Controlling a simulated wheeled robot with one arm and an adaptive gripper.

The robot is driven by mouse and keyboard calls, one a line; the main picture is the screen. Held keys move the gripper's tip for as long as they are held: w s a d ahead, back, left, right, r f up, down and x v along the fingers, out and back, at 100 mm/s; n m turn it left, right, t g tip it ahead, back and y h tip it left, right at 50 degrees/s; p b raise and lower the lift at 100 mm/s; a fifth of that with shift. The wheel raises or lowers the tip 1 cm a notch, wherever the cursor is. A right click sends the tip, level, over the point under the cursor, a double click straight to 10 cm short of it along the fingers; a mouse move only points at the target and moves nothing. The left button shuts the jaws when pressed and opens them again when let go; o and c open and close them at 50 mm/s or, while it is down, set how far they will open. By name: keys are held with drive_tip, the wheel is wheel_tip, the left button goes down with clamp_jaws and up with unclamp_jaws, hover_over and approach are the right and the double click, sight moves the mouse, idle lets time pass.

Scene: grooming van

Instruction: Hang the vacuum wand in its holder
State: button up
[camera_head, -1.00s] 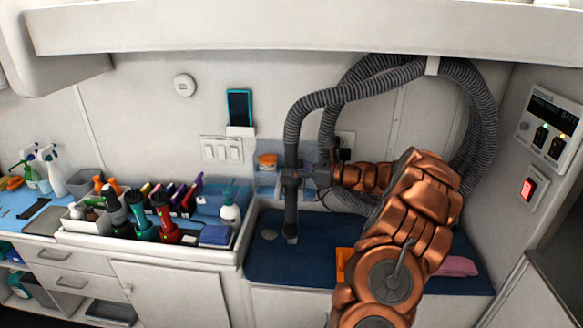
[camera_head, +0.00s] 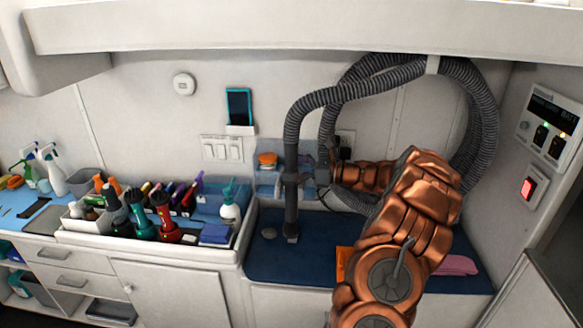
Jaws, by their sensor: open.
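The vacuum wand (camera_head: 291,212) is a dark grey tube. It stands nearly upright above the blue mat, with its grey ribbed hose (camera_head: 340,94) arching up from its top. My gripper (camera_head: 305,179) is open at the wand's upper part, with its fingers close to the tube. Whether they touch it cannot be told. My copper arm reaches in from the lower right and covers part of the wall and mat behind. I cannot make out the holder clearly; dark fittings by the gripper and the wall are partly hidden.
The blue mat (camera_head: 270,262) lies in a recessed counter, with a pink cloth (camera_head: 456,265) at right. A tray (camera_head: 150,243) of bottles and tools stands left of the wand. A small shelf with an orange-lidded jar (camera_head: 267,160) is behind. The hose loops near the right wall.

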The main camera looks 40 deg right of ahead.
idle(0.5)
drive_tip(key=p+v, duration=0.2)
drive_tip(key=v, duration=0.8)
drive_tip(key=shift+p, duration=0.35)
idle(1.2)
idle(0.4)
drive_tip(key=shift+a, duration=0.1)
